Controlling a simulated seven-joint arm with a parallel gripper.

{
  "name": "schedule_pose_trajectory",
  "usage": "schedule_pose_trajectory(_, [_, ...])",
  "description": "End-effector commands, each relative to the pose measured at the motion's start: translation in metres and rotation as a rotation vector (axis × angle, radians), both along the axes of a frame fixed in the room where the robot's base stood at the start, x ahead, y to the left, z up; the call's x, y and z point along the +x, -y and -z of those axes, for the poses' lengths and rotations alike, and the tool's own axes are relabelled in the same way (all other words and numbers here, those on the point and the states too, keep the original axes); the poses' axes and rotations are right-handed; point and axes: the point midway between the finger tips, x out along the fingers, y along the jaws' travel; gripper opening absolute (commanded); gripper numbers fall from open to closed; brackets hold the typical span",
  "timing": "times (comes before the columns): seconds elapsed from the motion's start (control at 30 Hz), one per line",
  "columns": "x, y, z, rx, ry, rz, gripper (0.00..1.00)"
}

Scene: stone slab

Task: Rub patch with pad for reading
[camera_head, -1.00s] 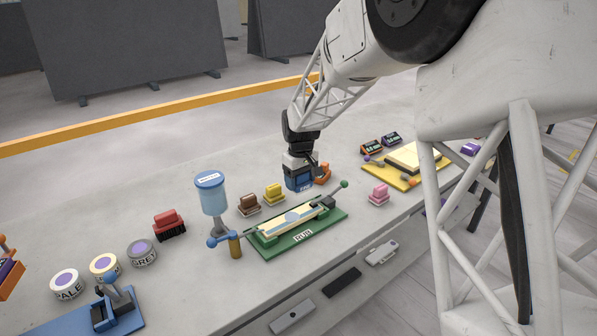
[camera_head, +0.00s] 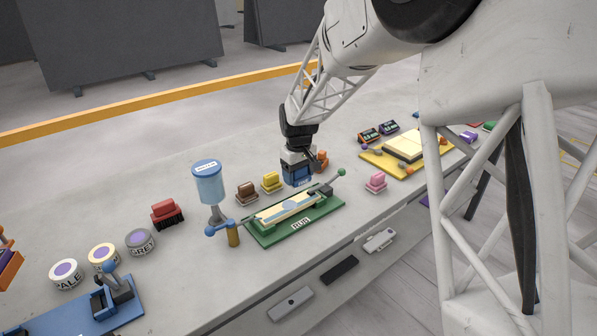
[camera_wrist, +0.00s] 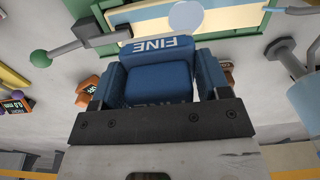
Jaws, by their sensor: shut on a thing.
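My gripper (camera_head: 298,168) is shut on a blue pad (camera_head: 297,176), between the yellow and orange pads and behind the green fixture. In the wrist view the pad (camera_wrist: 160,78), marked FINE, sits between my gripper's fingers (camera_wrist: 155,90). Whether it touches the bench is unclear. The patch (camera_wrist: 186,15) also shows at the top of the wrist view, apart from the pad.
Brown (camera_head: 247,192), yellow (camera_head: 271,182), orange (camera_head: 321,158) and pink (camera_head: 375,182) pads stand around the fixture. A blue dispenser (camera_head: 209,185) stands left of it. A yellow board (camera_head: 378,162) with a cream block and two dark meters (camera_head: 369,135) are at right.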

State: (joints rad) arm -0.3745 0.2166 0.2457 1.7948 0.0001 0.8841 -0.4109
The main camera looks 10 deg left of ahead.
Motion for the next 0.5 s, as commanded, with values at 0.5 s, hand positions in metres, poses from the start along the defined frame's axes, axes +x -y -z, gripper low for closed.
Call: schedule_pose_trajectory(0.5, [0.0, 0.0, 0.039, 0.0, -0.001, 0.0, 0.51])
